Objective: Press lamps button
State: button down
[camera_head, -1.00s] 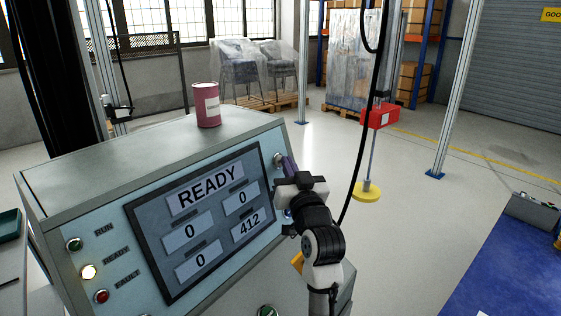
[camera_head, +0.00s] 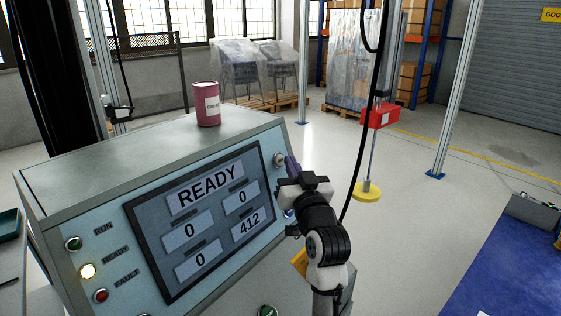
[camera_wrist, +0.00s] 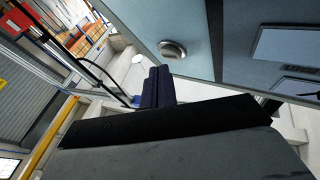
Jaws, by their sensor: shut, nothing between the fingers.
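The grey-blue control panel (camera_head: 120,225) carries a screen reading READY. A round silver button (camera_head: 279,159) is at the panel's upper right edge, beside the screen. It also shows in the wrist view (camera_wrist: 173,49), on the panel face. No label naming a lamps button is readable. My gripper (camera_head: 291,166) is at the right side of the panel, its purple fingers close to the silver button. In the wrist view its dark fingers (camera_wrist: 155,88) are together and empty, below and left of the button. A gap shows between them and the button in that view.
Green, lit yellow and red lamps (camera_head: 88,271) line the panel's left, marked RUN, READY and FAULT. A red can (camera_head: 207,104) stands on top. A black cable (camera_head: 360,150) hangs behind my arm.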

jog(key=shift+d, duration=0.15)
jog(key=s+d, duration=0.1)
jog(key=d, duration=0.1)
jog(key=s+d+r, duration=0.1)
jog(key=d, duration=0.1)
jog(key=shift+s+r, duration=0.2)
jog(key=shift+s, duration=0.2)
jog(key=shift+f, duration=0.1)
dwell(0.6)
